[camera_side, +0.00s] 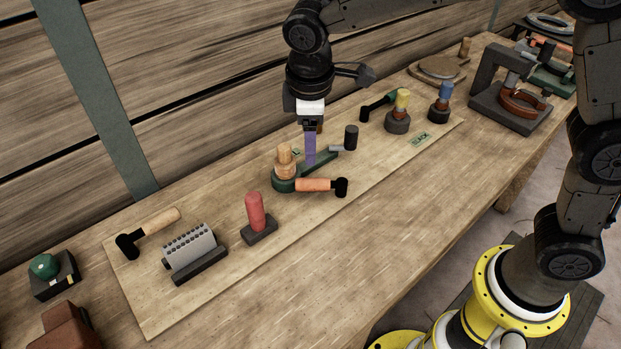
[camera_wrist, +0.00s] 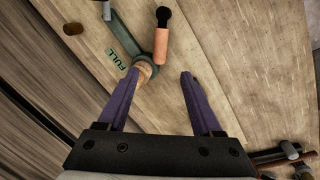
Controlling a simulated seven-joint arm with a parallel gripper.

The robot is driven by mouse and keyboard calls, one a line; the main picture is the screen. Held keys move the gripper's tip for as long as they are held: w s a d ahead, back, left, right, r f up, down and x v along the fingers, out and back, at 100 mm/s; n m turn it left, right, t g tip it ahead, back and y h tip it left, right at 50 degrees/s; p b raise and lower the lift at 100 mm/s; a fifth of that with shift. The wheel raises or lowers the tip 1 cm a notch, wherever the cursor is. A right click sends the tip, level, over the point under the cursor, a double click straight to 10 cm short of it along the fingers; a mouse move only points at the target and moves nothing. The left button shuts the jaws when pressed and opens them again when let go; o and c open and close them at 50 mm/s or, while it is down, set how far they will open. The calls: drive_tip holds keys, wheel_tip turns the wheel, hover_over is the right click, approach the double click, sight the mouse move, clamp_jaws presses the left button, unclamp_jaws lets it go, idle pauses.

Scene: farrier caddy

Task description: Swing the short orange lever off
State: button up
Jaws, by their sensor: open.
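The short orange lever (camera_side: 313,185) has a black end and points right from a dark green round base with a stacked wooden knob (camera_side: 285,160). In the wrist view the orange lever (camera_wrist: 161,46) lies ahead of my fingers, its black end farthest away. A longer dark green arm (camera_side: 322,161) runs from the same base toward a black-ended piece. My gripper (camera_side: 310,155) points down behind the orange lever, near the green arm. In the wrist view my gripper (camera_wrist: 159,75) is open with nothing between its purple fingertips; the left fingertip partly covers the wooden knob (camera_wrist: 143,69).
Yellow (camera_side: 402,99) and blue (camera_side: 445,89) knobs stand right.

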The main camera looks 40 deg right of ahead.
sight(310, 181)
drive_tip(key=f, duration=0.4)
drive_tip(key=w+d+f, duration=0.1)
drive_tip(key=f, duration=0.3)
drive_tip(key=w+f, duration=0.1)
drive_tip(key=f, duration=0.4)
drive_tip(key=shift+d+f, duration=0.1)
drive_tip(key=shift+d, duration=0.25)
drive_tip(key=shift+c, duration=0.2)
clamp_jaws()
idle(0.7)
